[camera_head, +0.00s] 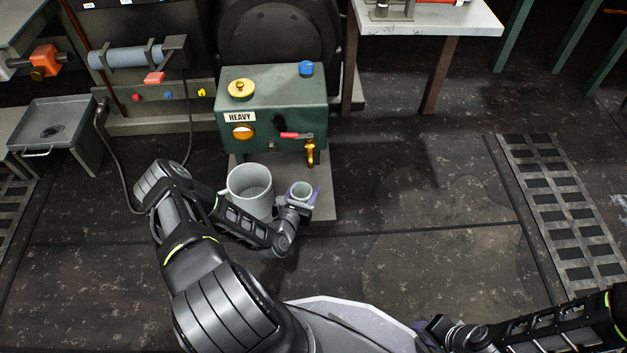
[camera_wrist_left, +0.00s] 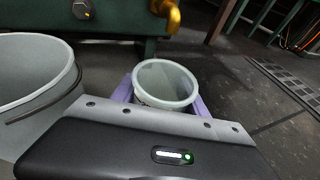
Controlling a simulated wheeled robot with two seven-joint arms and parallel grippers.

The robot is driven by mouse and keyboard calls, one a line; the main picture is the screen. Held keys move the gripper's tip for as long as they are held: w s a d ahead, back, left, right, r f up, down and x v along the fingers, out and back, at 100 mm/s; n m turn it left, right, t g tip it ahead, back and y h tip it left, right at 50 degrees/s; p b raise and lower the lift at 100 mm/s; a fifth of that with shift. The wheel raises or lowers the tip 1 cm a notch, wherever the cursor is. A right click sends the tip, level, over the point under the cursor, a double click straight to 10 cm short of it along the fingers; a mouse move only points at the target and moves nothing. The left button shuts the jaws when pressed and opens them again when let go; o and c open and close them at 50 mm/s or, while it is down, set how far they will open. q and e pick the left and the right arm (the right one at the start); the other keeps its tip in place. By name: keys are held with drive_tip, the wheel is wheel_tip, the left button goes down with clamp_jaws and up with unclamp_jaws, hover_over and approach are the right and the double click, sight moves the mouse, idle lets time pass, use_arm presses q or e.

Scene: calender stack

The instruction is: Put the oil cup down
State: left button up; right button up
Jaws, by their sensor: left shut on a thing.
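The oil cup (camera_head: 301,190) is a small pale grey-green cup, upright, with its open mouth facing up. My left gripper (camera_head: 303,197), with purple fingers, is shut around the cup's sides, in front of the green box's brass tap. The cup also shows in the left wrist view (camera_wrist_left: 165,84), between the purple fingers. Its bottom is hidden, so I cannot tell whether it touches the surface below. My right arm comes in at the bottom right; a bit of purple shows near its end, but the right gripper's fingers cannot be made out.
A green box marked HEAVY (camera_head: 272,108) with a brass tap (camera_head: 313,155) stands behind the cup. A large grey bucket (camera_head: 249,190) is left of the cup, on a grey base plate (camera_head: 324,196). A metal tray table (camera_head: 75,125) stands at left. The floor (camera_head: 420,200) to the right is open.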

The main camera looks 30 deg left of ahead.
use_arm(q)
drive_tip(key=w+a+b, duration=0.1)
drive_tip(key=w, duration=0.5)
drive_tip(key=shift+w+a, duration=0.35)
drive_tip(key=shift+a, duration=0.05)
drive_tip(key=f+b, duration=0.1)
drive_tip(key=w+f+b, duration=0.1)
drive_tip(key=f+b, duration=0.1)
drive_tip(key=shift+w+a+f, duration=0.2)
drive_tip(key=shift+w+f, duration=0.05)
drive_tip(key=shift+f, duration=0.05)
drive_tip(key=shift+r, duration=0.1)
